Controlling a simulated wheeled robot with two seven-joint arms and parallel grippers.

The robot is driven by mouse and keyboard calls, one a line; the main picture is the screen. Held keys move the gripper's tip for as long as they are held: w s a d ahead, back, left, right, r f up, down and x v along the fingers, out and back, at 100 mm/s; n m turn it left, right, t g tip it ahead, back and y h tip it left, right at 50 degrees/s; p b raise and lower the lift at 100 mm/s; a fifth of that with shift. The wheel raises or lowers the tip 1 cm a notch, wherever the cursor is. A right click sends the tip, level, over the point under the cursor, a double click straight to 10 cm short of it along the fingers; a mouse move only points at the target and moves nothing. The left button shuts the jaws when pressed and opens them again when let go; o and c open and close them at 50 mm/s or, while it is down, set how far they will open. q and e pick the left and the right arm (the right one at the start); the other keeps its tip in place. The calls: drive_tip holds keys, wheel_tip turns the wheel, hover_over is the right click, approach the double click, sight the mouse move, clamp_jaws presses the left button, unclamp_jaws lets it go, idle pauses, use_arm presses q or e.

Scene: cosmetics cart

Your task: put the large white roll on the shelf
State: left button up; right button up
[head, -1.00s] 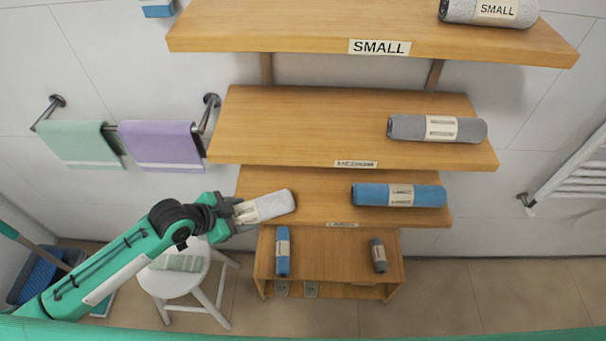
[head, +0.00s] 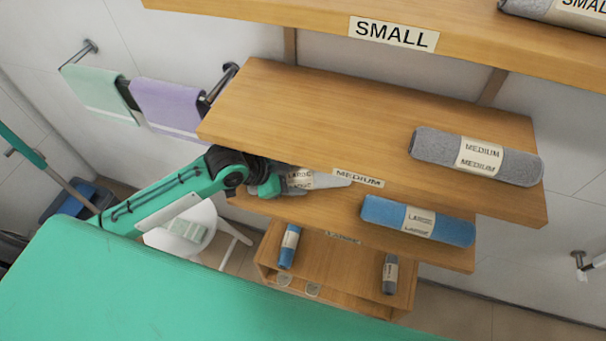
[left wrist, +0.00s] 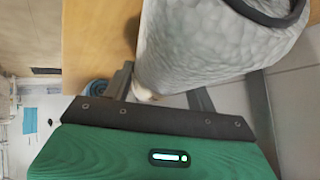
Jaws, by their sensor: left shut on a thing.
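The large white roll (head: 332,180) has a pale band reading LARGE. My left gripper (head: 284,182) is shut on its left end; the jaws hide that end. The roll lies roughly level over the left part of the shelf labelled LARGE (head: 322,212), just below the front edge of the MEDIUM shelf (head: 300,110). I cannot tell whether it touches the LARGE shelf. In the left wrist view the white roll (left wrist: 195,45) fills the upper middle, between the fingers (left wrist: 160,95). My right gripper is not in view.
A blue LARGE roll (head: 450,229) lies on the right of the same shelf. A grey roll (head: 435,146) is on the MEDIUM shelf above. Small blue (head: 287,258) and grey (head: 390,285) rolls stand below. A white stool (head: 205,215) is at the left.

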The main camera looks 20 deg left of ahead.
use_arm(q)
drive_tip(key=shift+s+a+f, duration=0.1)
drive_tip(key=shift+s+a, duration=0.05)
drive_tip(key=shift+a, duration=0.05)
drive_tip(key=shift+s+a+r, duration=0.2)
drive_tip(key=shift+s+a, duration=0.2)
drive_tip(key=shift+a, duration=0.1)
drive_tip(key=shift+w+d+f, duration=0.15)
drive_tip(key=shift+w+d, duration=0.05)
drive_tip(key=shift+d, duration=0.1)
drive_tip(key=o, duration=1.2)
drive_tip(key=shift+o, duration=0.5)
drive_tip(key=shift+a, duration=0.1)
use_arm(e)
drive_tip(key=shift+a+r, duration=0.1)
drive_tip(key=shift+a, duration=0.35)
